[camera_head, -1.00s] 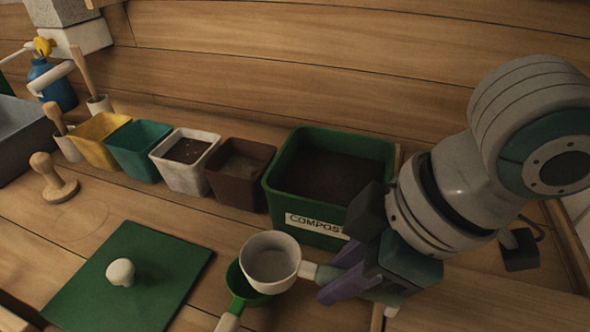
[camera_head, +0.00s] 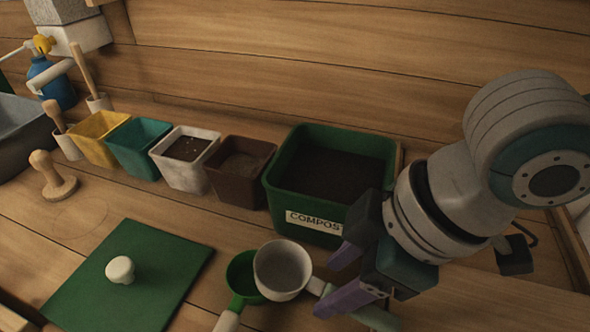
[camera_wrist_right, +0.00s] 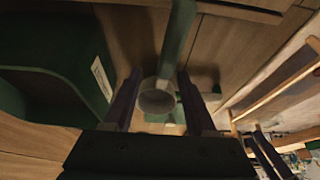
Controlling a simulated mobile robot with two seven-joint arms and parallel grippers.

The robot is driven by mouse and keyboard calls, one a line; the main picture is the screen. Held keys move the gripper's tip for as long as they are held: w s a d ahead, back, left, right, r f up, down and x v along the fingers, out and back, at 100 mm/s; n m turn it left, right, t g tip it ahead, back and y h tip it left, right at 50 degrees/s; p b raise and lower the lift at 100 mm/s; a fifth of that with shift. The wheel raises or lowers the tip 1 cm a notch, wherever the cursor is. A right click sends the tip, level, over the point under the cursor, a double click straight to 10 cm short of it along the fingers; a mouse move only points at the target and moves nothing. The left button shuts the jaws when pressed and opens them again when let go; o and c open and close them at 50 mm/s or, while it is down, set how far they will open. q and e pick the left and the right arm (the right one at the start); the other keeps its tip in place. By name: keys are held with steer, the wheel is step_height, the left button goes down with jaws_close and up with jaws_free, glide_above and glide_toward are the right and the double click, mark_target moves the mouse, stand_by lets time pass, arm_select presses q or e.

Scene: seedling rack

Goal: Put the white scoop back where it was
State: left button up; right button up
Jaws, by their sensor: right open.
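The white scoop (camera_head: 283,271) is at the front of the bench, its cup overlapping the rim of a green scoop (camera_head: 240,277) in the head view. I cannot tell whether the cups touch. The white scoop's grey-green handle (camera_head: 362,315) runs right and down, passing below my right gripper (camera_head: 330,286). The gripper is open, its two purple fingers apart near the handle. In the right wrist view a pale round opening (camera_wrist_right: 157,98) and a grey-green bar (camera_wrist_right: 178,40) show between the spread fingers. My left gripper is out of view.
The green compost bin (camera_head: 300,218) stands just behind the scoops. Brown (camera_head: 239,172), white, teal and yellow pots line up to its left. A green board (camera_head: 165,262) with a pale knob (camera_head: 120,270) lies left of the scoops. A wooden tamper (camera_head: 53,178) stands beyond it.

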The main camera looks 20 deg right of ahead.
steer(key=shift+r, duration=0.15)
steer(key=p+v, duration=0.3)
steer(key=v, duration=0.9)
steer(key=a+m+t+y, duration=0.1)
steer(key=a+t+y, duration=0.1)
steer(key=a, duration=0.5)
steer(key=s+d+f+m+g+h, duration=0.1)
steer(key=s+d+f+m+h, duration=0.4)
steer(key=s+d+m, duration=0.3)
steer(key=d+f, duration=0.1)
steer(key=d, duration=0.2)
steer(key=shift+s+d+h, duration=0.15)
steer(key=shift+s+h, duration=0.15)
